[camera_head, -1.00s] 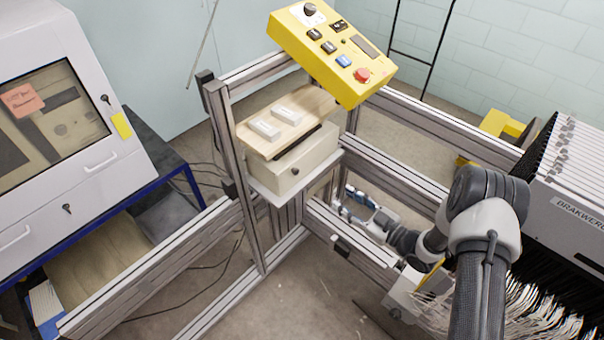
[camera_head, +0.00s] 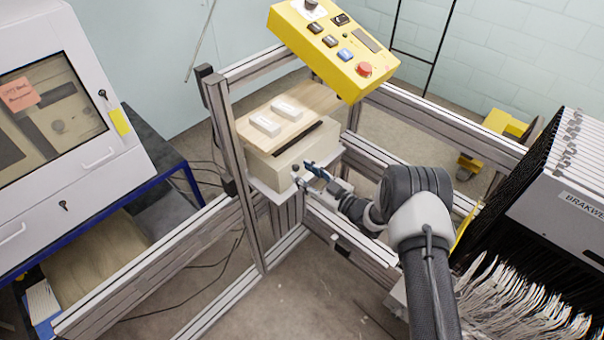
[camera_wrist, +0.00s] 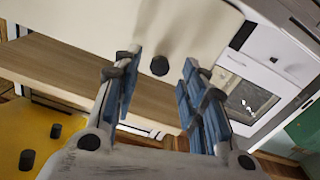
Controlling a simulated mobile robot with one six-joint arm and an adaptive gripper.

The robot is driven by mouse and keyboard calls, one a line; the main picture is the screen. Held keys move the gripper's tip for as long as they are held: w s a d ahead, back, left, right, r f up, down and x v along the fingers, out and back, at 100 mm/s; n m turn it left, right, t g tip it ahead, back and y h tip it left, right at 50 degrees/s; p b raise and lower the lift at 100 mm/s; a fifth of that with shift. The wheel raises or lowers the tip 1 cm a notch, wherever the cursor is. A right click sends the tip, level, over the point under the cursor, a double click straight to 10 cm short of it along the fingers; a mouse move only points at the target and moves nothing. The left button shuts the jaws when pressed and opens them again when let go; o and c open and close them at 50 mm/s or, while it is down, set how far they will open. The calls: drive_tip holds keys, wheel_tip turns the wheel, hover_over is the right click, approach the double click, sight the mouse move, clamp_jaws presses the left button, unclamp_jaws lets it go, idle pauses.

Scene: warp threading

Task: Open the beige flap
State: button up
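The beige flap (camera_head: 289,165) is the front face of a beige box on a shelf in the metal frame, and it looks closed. A small black knob (camera_head: 295,167) sits on it. In the wrist view the flap (camera_wrist: 185,22) fills the upper middle, with the knob (camera_wrist: 159,66) standing out from it. My gripper (camera_head: 307,174) is just in front of the flap, near the knob. In the wrist view my gripper (camera_wrist: 162,62) is open, its blue-padded fingers apart on either side of the knob in the picture. I cannot tell whether they reach past it.
A wooden board (camera_head: 310,103) with two pale blocks lies on top of the box. A yellow control panel (camera_head: 330,50) is above. Metal frame rails (camera_head: 222,130) surround the shelf. A white machine (camera_head: 95,60) stands left and a rack of threads (camera_head: 570,170) right.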

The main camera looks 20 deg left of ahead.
drive_tip(key=shift+x, duration=0.75)
drive_tip(key=shift+c, duration=0.4)
clamp_jaws()
